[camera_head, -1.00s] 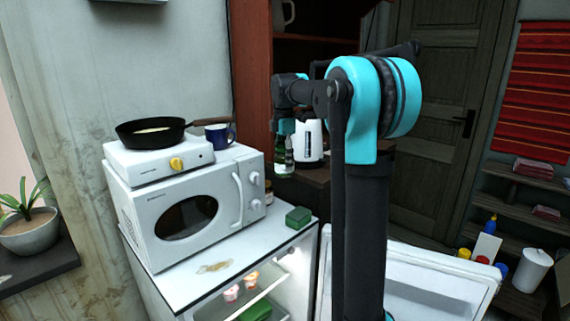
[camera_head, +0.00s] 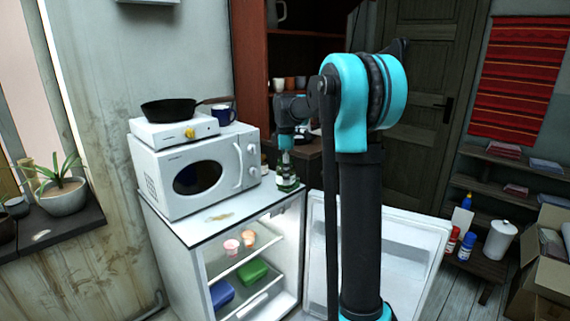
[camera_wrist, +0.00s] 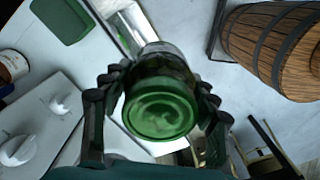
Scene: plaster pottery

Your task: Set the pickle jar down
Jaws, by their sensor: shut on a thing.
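The pickle jar (camera_head: 287,172) is upright at the right end of the white fridge top (camera_head: 225,222). Its green lid (camera_wrist: 160,110) faces the wrist camera, with the glass body beyond it. My gripper (camera_head: 286,150) comes from above, its fingers (camera_wrist: 155,108) on both sides of the jar and shut on it. I cannot tell whether the jar's base touches the fridge top.
The microwave (camera_head: 195,175) stands left of the jar, with a hotplate and pan (camera_head: 168,109) on it. A green box (camera_wrist: 62,18) lies near the jar. The open fridge door (camera_head: 415,240) is at right. A wooden barrel (camera_wrist: 275,45) shows in the wrist view.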

